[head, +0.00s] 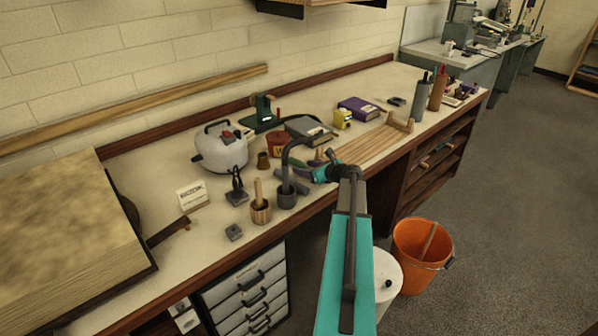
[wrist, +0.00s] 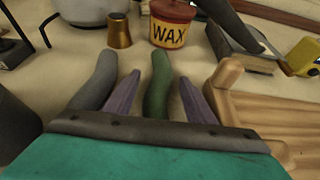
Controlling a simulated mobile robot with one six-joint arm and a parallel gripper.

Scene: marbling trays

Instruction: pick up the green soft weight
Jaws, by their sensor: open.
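The green soft weight is a dark green, curved, sausage-like piece (wrist: 157,88). In the wrist view it lies on the bench between the two purple fingers of my open gripper (wrist: 159,76). Its near end is hidden behind the gripper's dark front edge. Its far end reaches a little past the fingertips. A gap shows on both sides, and neither finger clearly touches it. In the head view my gripper (head: 308,168) is low over the bench's front part, and the weight is hard to make out there.
A similar grey curved piece (wrist: 97,82) lies just left of the left finger. A wooden rack (wrist: 228,90) is close on the right. A red WAX tin (wrist: 171,24) and a brass cup (wrist: 119,31) stand beyond. An orange bucket (head: 408,262) is on the floor.

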